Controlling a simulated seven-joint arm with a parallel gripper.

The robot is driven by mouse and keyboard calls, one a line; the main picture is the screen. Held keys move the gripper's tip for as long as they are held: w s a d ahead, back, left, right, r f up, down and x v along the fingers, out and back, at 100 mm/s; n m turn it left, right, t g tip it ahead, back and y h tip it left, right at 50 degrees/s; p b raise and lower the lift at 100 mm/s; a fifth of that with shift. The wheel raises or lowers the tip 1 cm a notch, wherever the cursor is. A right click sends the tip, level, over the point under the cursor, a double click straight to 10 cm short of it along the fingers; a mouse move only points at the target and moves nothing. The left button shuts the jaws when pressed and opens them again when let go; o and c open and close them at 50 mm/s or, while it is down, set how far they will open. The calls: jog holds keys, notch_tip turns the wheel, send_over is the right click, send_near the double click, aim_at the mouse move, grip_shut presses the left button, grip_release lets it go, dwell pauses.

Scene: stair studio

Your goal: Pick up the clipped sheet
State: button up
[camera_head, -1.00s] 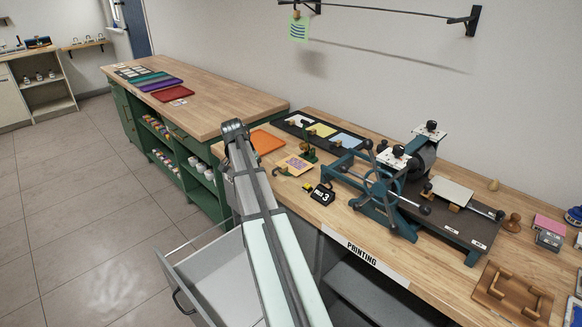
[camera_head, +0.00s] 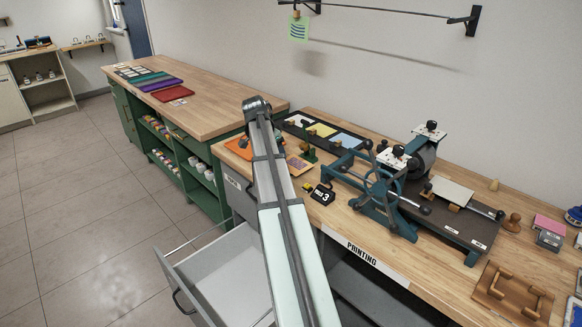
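A light green sheet (camera_head: 299,28) with dark stripes hangs from a small orange-brown clip (camera_head: 295,13) on the wall rail, at the top of the head view. It hangs free in front of the wall, well above the benches. My arm rises from the bottom middle to a dark joint at mid-picture, below and left of the sheet. The rest of my arm beyond that joint is mostly hidden behind it, and I cannot make out my gripper or its fingers. Nothing of mine touches the sheet.
The wall rail (camera_head: 390,9) ends at a dark bracket (camera_head: 463,20). An open drawer (camera_head: 225,275) juts out. The air before the wall is clear.

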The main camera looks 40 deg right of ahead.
aim_at(289, 165)
jog(key=shift+s+x, duration=0.2)
jog(key=shift+x, duration=3.45)
jog(key=shift+c, duration=0.2)
grip_shut()
